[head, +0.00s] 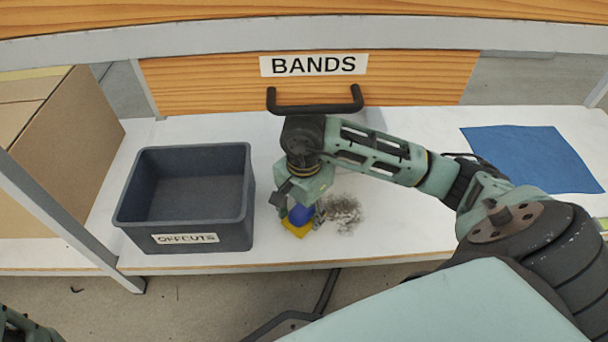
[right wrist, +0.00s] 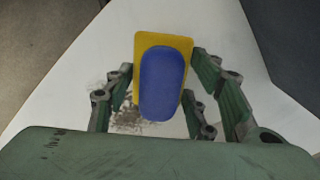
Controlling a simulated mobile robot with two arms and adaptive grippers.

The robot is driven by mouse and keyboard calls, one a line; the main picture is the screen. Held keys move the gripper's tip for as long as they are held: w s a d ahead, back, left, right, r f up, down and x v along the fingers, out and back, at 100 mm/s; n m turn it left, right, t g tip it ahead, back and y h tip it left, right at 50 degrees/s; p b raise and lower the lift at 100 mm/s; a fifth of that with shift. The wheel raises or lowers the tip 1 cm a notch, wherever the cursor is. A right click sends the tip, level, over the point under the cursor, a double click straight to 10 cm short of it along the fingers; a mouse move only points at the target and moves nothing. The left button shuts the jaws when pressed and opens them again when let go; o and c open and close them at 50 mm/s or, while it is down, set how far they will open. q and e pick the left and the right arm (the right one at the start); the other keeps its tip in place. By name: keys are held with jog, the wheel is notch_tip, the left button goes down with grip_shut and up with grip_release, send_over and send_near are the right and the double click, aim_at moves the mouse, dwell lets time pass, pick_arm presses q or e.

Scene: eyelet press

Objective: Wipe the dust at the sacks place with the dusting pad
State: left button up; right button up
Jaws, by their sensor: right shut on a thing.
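The dusting pad is yellow with a rounded blue handle (head: 299,215). My right gripper (head: 303,205) points down and is shut on the handle. The yellow pad is low at the shelf's front part, but I cannot tell whether it touches the surface. In the right wrist view the pad (right wrist: 162,80) sits between the fingers of my right gripper (right wrist: 160,98). A grey patch of dust (head: 343,212) lies on the white shelf just right of the pad. Some dust (right wrist: 128,121) also shows by the fingers. A small part of my left gripper (head: 25,328) shows at the lower left corner.
A dark grey bin labelled OFFCUTS (head: 215,232) stands close left of the pad. A wooden drawer labelled BANDS (head: 200,85) with a black handle hangs above. A cardboard box (head: 75,140) is far left. A blue mat (head: 530,157) lies right. The white shelf (head: 410,225) is bare around the dust.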

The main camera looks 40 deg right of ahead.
jog(key=shift+f+b, duration=0.6)
jog(key=shift+f, duration=0.2)
jog(key=shift+d, duration=0.1)
